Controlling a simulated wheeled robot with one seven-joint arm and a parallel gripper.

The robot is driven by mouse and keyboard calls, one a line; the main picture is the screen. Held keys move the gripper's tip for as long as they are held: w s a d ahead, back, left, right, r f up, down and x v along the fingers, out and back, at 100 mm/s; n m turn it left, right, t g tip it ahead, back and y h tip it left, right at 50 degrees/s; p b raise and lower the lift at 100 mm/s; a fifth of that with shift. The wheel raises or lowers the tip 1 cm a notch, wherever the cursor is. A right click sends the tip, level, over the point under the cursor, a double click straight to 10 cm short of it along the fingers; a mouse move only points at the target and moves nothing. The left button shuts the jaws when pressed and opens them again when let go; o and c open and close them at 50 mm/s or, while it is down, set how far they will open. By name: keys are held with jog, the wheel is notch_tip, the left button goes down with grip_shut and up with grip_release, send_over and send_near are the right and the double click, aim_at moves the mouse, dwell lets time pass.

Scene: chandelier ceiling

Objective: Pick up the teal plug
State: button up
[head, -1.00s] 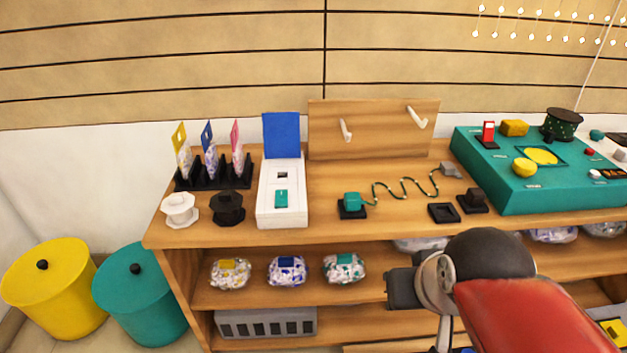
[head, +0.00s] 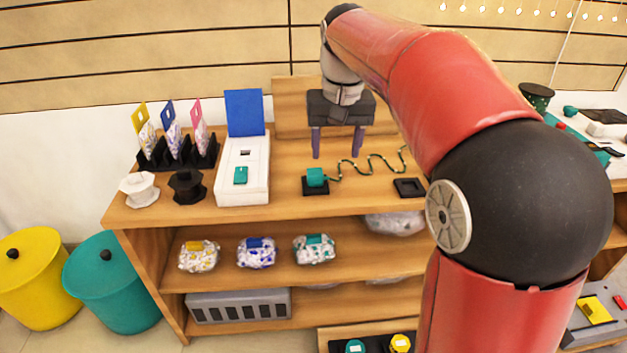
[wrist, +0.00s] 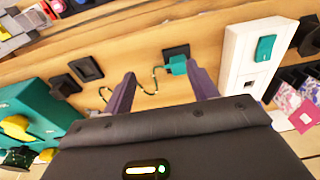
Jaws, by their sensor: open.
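The teal plug (head: 315,177) is a small teal block on a black square base on the tabletop. A wavy green cord runs from it to the right. My gripper (head: 337,152) is open and empty, pointing down above the table, a little right of the plug in the head view. In the wrist view the plug (wrist: 178,65) shows between the finger lines, close to the right finger, with my gripper (wrist: 161,76) apart from it. The cord's far end is hidden behind my arm in the head view.
A white box (head: 232,190) with a teal switch and raised blue panel stands left of the plug. An empty black square frame (head: 409,187) lies to the right. A wooden backboard (head: 291,105) stands behind my gripper. A teal console (wrist: 38,112) shows in the wrist view.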

jog(key=g, duration=0.1)
send_over(315, 173)
jog(key=f, duration=0.3)
jog(key=shift+w+d+f+b, duration=0.1)
jog(key=shift+w+d+b, duration=0.15)
jog(key=shift+b, duration=0.1)
jog(key=f, duration=0.2)
jog(key=f+b, duration=0.1)
jog(key=f, duration=0.2)
jog(key=f+b, duration=0.1)
jog(key=f, duration=0.1)
jog(key=shift+s+a+f, duration=0.2)
jog(key=shift+s+f, duration=0.05)
jog(key=shift+s, duration=0.05)
jog(key=shift+c, duration=0.2)
